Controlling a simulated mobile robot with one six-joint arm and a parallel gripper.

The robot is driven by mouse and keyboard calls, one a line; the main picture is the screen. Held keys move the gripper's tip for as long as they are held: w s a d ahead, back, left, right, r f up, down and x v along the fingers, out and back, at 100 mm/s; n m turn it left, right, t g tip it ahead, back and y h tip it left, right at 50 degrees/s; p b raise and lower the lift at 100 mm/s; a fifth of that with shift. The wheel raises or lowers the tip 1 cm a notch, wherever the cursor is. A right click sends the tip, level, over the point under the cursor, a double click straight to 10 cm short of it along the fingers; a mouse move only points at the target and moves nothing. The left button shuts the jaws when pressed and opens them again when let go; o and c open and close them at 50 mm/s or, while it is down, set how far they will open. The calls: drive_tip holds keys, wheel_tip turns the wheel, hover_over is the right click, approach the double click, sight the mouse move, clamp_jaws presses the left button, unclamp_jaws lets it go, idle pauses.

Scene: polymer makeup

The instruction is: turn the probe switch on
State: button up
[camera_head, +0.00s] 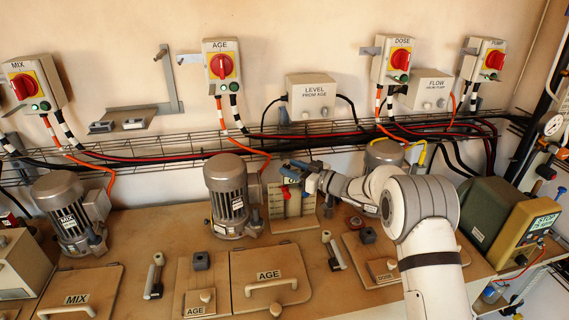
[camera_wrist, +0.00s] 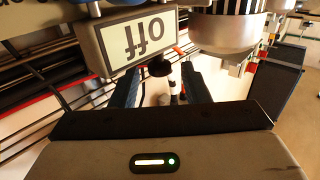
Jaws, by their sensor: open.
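A dark round knob (camera_wrist: 158,71) and a thin dark stem with an orange tip show between or just beyond the fingers. An upside-down sign reading "off" (camera_wrist: 140,42) is close beyond the fingers. No label reading "probe" is legible, and my gripper covers part of the panel's top.
Wall boxes with red knobs, MIX (camera_head: 33,85), AGE (camera_head: 222,68), DOSE (camera_head: 392,62) and PUMP (camera_head: 483,60), hang above a wire cable tray (camera_head: 180,148). A grey motor (camera_head: 231,195) stands left of the panel. A green-and-yellow machine (camera_head: 510,220) stands to the right.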

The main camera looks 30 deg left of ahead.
drive_tip(key=shift+w+a, duration=0.1)
drive_tip(key=shift+a, duration=1.15)
